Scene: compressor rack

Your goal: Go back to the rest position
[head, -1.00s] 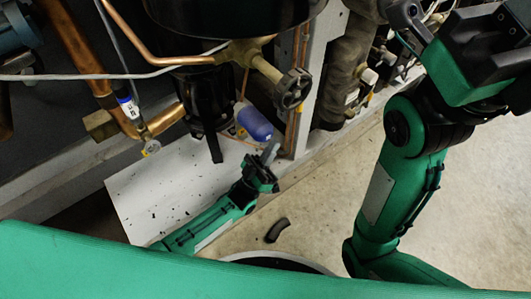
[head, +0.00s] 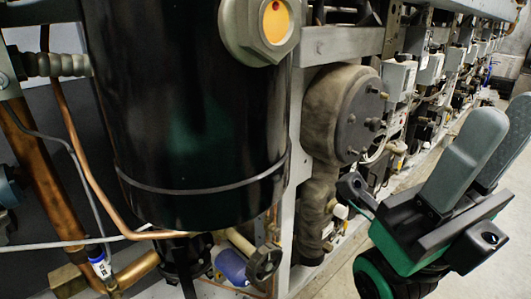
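My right gripper (head: 506,116) is at the right edge of the head view, raised in front of the rack. Its two grey fingers point up with a gap between them, and nothing shows in the gap. The tip of the rear finger is cut off by the picture edge. My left gripper and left arm are outside the picture.
A large black cylindrical vessel (head: 200,110) fills the middle left. A blue cylindrical part (head: 231,266) and a valve handwheel (head: 264,262) sit below it. Copper pipes (head: 50,190) run at left. The compressor row (head: 400,75) recedes right. Bare floor (head: 335,270) shows at lower middle.

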